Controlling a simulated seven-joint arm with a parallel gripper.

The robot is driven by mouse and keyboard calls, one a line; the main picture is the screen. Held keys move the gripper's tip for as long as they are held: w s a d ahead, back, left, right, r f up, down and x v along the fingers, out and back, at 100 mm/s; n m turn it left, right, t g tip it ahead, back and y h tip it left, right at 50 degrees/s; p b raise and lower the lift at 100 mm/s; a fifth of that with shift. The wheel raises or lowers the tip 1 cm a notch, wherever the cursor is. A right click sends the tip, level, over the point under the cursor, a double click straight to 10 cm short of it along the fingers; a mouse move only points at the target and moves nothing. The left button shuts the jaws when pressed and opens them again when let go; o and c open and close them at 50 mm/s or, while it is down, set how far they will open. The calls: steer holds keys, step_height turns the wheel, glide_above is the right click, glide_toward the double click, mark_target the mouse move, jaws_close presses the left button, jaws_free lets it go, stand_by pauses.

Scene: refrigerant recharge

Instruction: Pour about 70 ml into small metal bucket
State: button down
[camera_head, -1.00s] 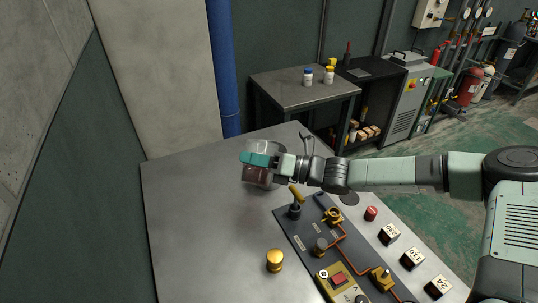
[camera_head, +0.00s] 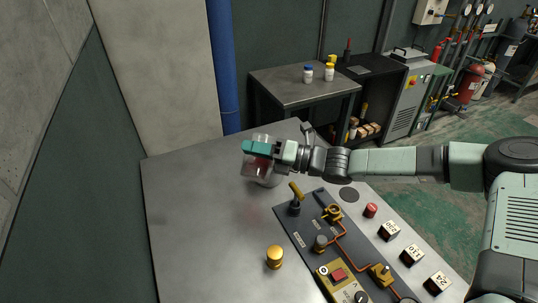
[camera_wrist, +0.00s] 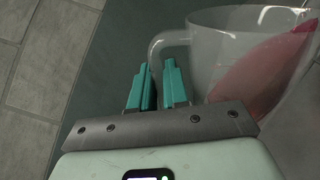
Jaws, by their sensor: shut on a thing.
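A clear jug (camera_head: 262,139) holds red liquid. My gripper (camera_head: 258,147) is shut on the jug's handle, above the far part of the metal table. In the wrist view, the teal fingers (camera_wrist: 157,88) are on either side of the jug's handle (camera_wrist: 168,40), and the jug (camera_wrist: 215,50) stands to their right. The red liquid (camera_wrist: 265,70) lies slanted across the jug, so it looks tilted. A pale grey round shape (camera_head: 268,180) shows just below the jug; it may be the small metal bucket, but it is mostly hidden. I cannot tell whether liquid is leaving the jug.
A dark panel (camera_head: 310,235) with valves and copper pipe lies right of centre on the table. A brass cylinder (camera_head: 275,257) stands left of it. Several numbered blocks (camera_head: 389,231) and a red knob (camera_head: 370,210) line the right edge. The table's left half is clear.

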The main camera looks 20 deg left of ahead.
mark_target(250, 160)
steer(key=shift+w+r+m+p, duration=0.1)
steer(key=shift+w+m+p, duration=0.1)
steer(key=shift+m+p, duration=0.3)
stand_by(0.4)
steer(key=shift+w+a+r+m+p, duration=0.1)
steer(key=shift+w+r+m+p, duration=0.65)
steer(key=shift+p, duration=0.65)
stand_by(0.5)
steer(key=s+f+n, duration=0.1)
steer(key=n, duration=0.1)
steer(key=s+n, duration=0.1)
steer(key=shift+s+f+n, duration=0.35)
steer(key=shift+s+f, duration=0.05)
steer(key=shift+s+f+n+b, duration=0.35)
steer(key=shift+f+n+b, duration=0.2)
steer(key=shift+f+n, duration=0.25)
steer(key=shift+s+f+n+g, duration=0.2)
steer(key=shift+s+n+g, duration=0.15)
steer(key=shift+n, duration=0.25)
stand_by(0.5)
steer(key=shift+s+f+n+b, duration=0.1)
steer(key=shift+s+n+b, duration=0.25)
steer(key=shift+n+b, duration=0.15)
steer(key=s+f+n+b, duration=0.5)
steer(key=f+n, duration=0.2)
steer(key=f, duration=0.3)
steer(key=shift+s+d+n+h, duration=0.25)
steer(key=shift+d+n+h, duration=0.05)
steer(key=shift+n+h, duration=0.1)
